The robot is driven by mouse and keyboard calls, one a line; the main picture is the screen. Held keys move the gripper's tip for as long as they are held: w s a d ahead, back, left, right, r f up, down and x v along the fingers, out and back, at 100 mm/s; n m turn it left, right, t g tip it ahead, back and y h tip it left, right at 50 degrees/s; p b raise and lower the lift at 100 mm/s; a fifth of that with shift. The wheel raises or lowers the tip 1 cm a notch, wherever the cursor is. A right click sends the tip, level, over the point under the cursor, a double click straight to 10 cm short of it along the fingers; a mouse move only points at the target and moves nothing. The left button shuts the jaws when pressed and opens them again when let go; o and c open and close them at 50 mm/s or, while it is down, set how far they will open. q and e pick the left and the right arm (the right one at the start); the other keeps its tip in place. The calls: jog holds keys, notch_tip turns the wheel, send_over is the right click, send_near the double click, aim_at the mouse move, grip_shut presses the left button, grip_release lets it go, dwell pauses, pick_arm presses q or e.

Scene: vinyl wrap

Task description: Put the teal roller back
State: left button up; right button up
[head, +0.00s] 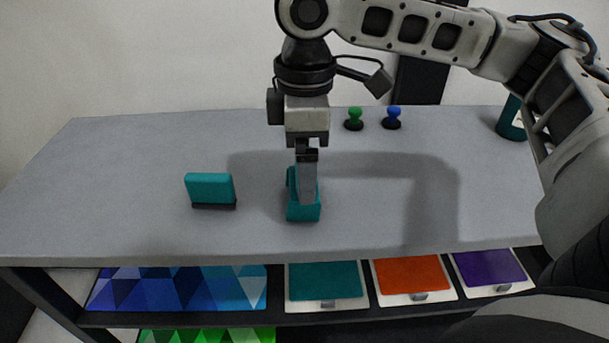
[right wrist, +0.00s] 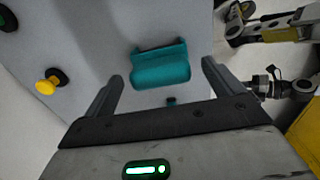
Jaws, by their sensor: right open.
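The teal roller, as the rounded teal piece (head: 305,212) appears to be, is on the grey table near its front edge. In the right wrist view this teal piece (right wrist: 162,70) lies between and beyond the fingers, with a darker upright side. My right gripper (head: 306,190) points down over it, with a finger hiding part of it. In its own wrist view the right gripper (right wrist: 160,90) is open, fingers apart; contact is unclear. Part of my left arm (right wrist: 285,90) seems to show at the right of that view; its jaws are not clear.
A teal block with a dark edge (head: 210,187) stands to the left. Green (head: 355,115) and blue (head: 393,114) knobs are at the back; a yellow knob (right wrist: 47,84) shows in the wrist view. A teal cylinder (head: 510,120) is far right, partly hidden. Coloured sheets (head: 325,280) lie below.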

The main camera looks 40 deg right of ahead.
notch_tip(320, 180, up, 8)
jog(key=shift+r+p, duration=0.2)
jog(key=shift+p, duration=0.4)
